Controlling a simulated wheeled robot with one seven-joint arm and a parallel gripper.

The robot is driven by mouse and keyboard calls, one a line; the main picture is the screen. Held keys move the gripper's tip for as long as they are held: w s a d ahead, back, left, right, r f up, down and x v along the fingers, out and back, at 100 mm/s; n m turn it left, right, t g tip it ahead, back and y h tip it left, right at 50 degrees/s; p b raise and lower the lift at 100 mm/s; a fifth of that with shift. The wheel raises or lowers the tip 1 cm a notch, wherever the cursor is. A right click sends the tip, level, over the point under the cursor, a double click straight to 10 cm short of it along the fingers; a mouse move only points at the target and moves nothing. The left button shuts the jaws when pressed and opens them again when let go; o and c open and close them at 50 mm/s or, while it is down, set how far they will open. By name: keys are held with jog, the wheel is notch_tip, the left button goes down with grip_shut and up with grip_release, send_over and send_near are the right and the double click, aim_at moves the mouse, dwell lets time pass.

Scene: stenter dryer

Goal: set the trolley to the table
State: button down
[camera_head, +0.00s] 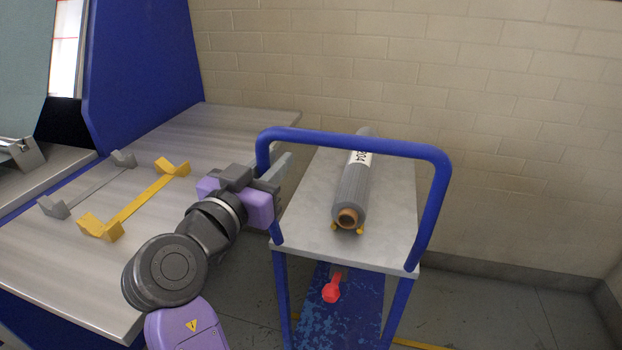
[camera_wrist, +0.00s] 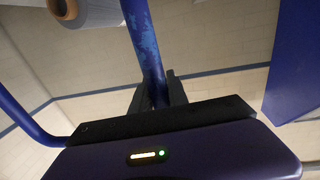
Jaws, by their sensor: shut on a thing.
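The trolley (camera_head: 298,234) has a grey top, a blue tubular frame and a raised blue push handle (camera_head: 355,140). It stands at the right of the table (camera_head: 70,267), with its left side close to the table's right edge; the exact gap is partly hidden by my arm. My gripper (camera_head: 274,174) is at the left upright of the handle. In the wrist view the fingers (camera_wrist: 157,92) are shut around a worn blue tube (camera_wrist: 143,45) of the handle. A grey roll (camera_head: 353,188) with a white label and brown core lies on the trolley top.
A yellow cradle bar (camera_head: 140,204) and a grey cradle bar (camera_head: 90,187) lie on the table. A red object (camera_head: 332,288) is on the trolley's lower blue shelf. A brick wall (camera_head: 480,130) stands behind. Open floor (camera_head: 490,310) lies to the right.

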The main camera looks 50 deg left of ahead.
jog(key=shift+s+a+b, duration=0.2)
jog(key=shift+s+a, duration=0.25)
jog(key=shift+a, duration=0.25)
jog(key=shift+s+a+b, duration=0.15)
jog(key=shift+s+a, duration=0.3)
jog(key=shift+a, duration=0.2)
jog(key=shift+r, duration=0.1)
jog(key=c, duration=1.3)
grip_release()
jog(key=shift+s+a, duration=0.1)
jog(key=shift+a, duration=0.05)
jog(key=p+v, duration=0.1)
jog(key=v, duration=0.6)
jog(key=shift+s+d, duration=0.2)
jog(key=shift+s, duration=0.1)
